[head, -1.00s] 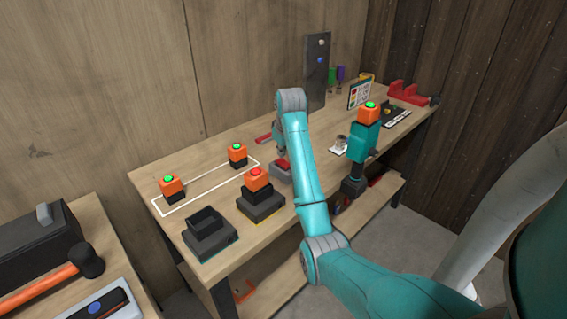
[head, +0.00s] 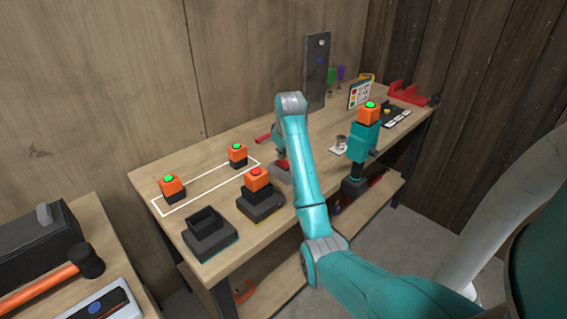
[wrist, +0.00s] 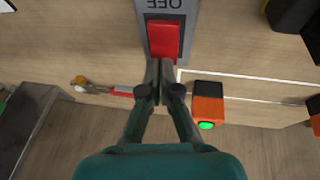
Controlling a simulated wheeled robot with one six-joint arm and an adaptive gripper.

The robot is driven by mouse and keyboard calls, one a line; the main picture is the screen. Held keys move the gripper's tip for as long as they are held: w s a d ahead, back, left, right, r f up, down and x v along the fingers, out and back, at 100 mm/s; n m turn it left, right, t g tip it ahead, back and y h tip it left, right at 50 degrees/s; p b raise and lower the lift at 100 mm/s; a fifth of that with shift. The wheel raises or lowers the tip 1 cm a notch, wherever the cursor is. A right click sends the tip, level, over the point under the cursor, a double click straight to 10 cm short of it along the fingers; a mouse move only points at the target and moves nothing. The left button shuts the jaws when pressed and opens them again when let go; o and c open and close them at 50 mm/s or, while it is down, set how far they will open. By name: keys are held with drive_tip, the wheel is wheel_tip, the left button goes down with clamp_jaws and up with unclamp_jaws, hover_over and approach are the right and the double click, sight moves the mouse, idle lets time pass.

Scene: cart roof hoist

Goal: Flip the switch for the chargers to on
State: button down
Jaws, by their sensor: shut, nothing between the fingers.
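The switch has a red rocker (wrist: 164,40) on a grey plate (wrist: 141,18), with "OFF" upside down at the top of the wrist view. In the head view my arm hides most of the switch. My gripper (wrist: 158,66) is shut and empty, its tips at the rocker's near edge; I cannot tell whether they touch. One charger (head: 262,204) holds an orange battery (head: 256,178) with a red light. The other charger (head: 207,236) is empty.
Two orange batteries with green lights (head: 171,187) (head: 237,155) stand by a white outline on the workbench (head: 150,189). A red-handled tool (wrist: 118,91) lies near the switch. A teal drill (head: 361,142) stands to the right. A hammer (head: 40,284) lies on the left table.

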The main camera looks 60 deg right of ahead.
drive_tip(key=shift+f, duration=0.65)
idle(0.3)
drive_tip(key=shift+w, duration=0.1)
idle(0.3)
